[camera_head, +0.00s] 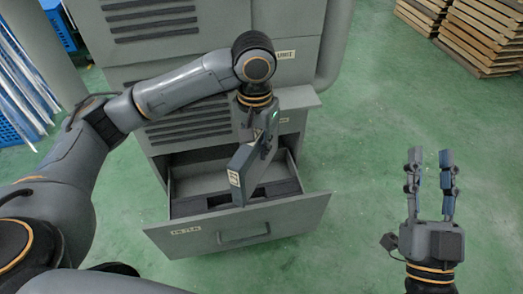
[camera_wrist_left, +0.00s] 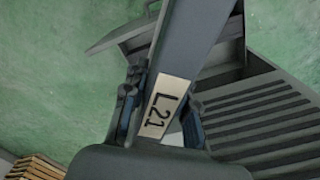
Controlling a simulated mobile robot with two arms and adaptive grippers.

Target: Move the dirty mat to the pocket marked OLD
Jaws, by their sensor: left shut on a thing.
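My left gripper (camera_head: 266,142) is shut on a flat grey slab (camera_head: 243,170) with a pale label. It holds the slab on edge over the open drawer (camera_head: 290,216). In the left wrist view the slab (camera_wrist_left: 196,40) runs up between the fingers, and its label (camera_wrist_left: 163,108) reads L21. I cannot tell if this slab is the dirty mat. Its lower end is close to dark parts inside the drawer; contact is unclear. My right gripper (camera_head: 430,165) is open and empty above the floor at the right. I see no pocket clearly marked OLD.
The drawer belongs to a grey cabinet (camera_head: 215,135) with vent slots and small labels. The drawer front has a handle (camera_head: 243,237) and a label too blurred to read. Stacked wooden frames (camera_head: 485,35) stand at the back right. Green floor is clear at the right.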

